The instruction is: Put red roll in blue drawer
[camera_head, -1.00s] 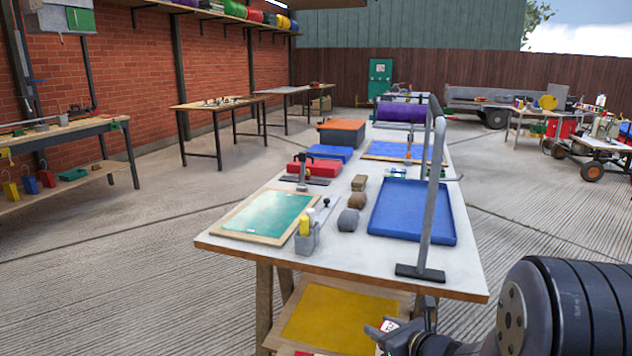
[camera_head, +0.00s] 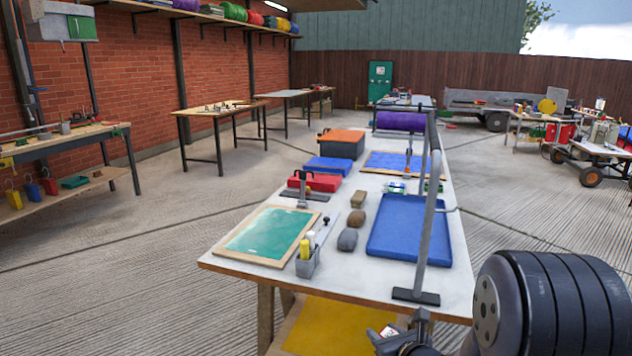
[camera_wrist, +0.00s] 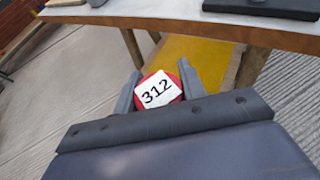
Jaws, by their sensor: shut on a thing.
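The red roll (camera_wrist: 177,94) sits between the fingers of my gripper (camera_wrist: 160,72) in the wrist view. A white label reading "312" covers most of its near face. My gripper is shut on it and holds it in front of the white-topped table's near edge. In the head view, my gripper (camera_head: 388,336) is at the bottom, with a bit of red and white at its fingers. I cannot make out a blue drawer for certain in either view.
The white-topped table (camera_head: 350,285) carries a blue tray (camera_head: 408,252), a green board (camera_head: 262,232) and a grey metal frame (camera_head: 430,215). A yellow lower shelf (camera_head: 325,325) lies beneath it. Ribbed floor (camera_head: 110,270) is open to the left.

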